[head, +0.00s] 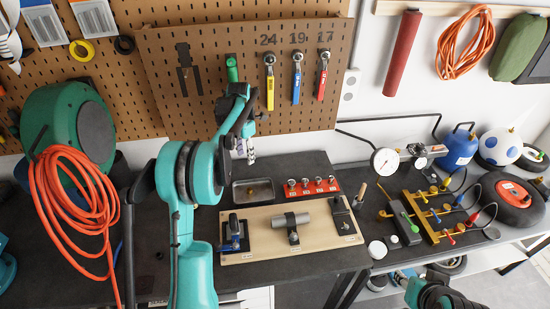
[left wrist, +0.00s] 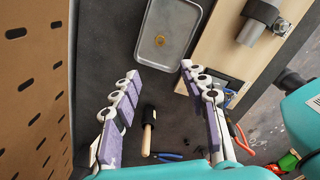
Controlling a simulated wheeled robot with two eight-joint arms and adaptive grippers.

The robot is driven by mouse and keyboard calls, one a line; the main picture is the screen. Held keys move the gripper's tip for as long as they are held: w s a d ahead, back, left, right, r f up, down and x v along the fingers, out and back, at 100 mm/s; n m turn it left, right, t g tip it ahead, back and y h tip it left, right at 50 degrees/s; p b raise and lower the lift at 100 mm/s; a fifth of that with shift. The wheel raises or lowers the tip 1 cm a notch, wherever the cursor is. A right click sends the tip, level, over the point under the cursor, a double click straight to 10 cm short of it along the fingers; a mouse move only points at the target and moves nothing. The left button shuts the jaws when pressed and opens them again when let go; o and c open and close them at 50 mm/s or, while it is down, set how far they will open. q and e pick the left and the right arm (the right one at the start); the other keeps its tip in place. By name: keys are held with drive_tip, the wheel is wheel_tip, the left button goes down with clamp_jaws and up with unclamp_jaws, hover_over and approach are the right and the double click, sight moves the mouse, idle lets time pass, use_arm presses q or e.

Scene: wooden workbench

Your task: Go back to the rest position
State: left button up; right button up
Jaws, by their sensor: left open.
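My left gripper (head: 250,158) hangs pointing down in front of the pegboard, above the back of the dark bench. In the left wrist view my left gripper (left wrist: 160,72) has its two purple-padded fingers spread apart with nothing between them. A metal tray (left wrist: 168,32) with a small brass-coloured piece in it lies beyond the fingertips. The tray also shows in the head view (head: 268,184), below the gripper. A teal part of my right arm shows at the bottom right of the head view, but its gripper is not visible.
The pegboard (head: 210,110) holds wrenches close behind the left gripper. A wooden fixture board (head: 325,237) and a red socket rack (head: 313,187) stand on the bench. A hose reel (head: 95,130) is at left, a valve manifold (head: 430,215) at right. A wooden-handled tool (left wrist: 148,135) lies below the fingers.

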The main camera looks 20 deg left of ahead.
use_arm(q)
drive_tip(key=shift+d, duration=0.1)
drive_tip(key=s+d+m+t+b, duration=0.4)
drive_tip(key=s+d+m+b, duration=0.7)
drive_tip(key=s+d+m, duration=0.3)
drive_tip(key=s+d+f+m+t+b, duration=0.1)
drive_tip(key=s+d+f+m+b, duration=0.1)
drive_tip(key=s+f+m+b, duration=0.1)
drive_tip(key=s+d+f+m+t+b, duration=0.1)
drive_tip(key=s+d+f+m+b, duration=0.1)
drive_tip(key=s+f+m, duration=0.4)
drive_tip(key=s+d+f+m+t+b, duration=0.1)
drive_tip(key=s+d+f+m+b, duration=0.2)
drive_tip(key=m, duration=0.4)
drive_tip(key=shift+s+d+f+b, duration=0.15)
drive_tip(key=shift+s+f, duration=0.2)
drive_tip(key=shift+s, duration=0.3)
drive_tip(key=shift+s+a+f+b, duration=0.15)
drive_tip(key=shift+s+f, duration=0.2)
drive_tip(key=shift+s, duration=0.25)
drive_tip(key=shift+s+d+f+m, duration=0.15)
drive_tip(key=shift+d+f+m, duration=0.05)
drive_tip(key=shift+m, duration=0.2)
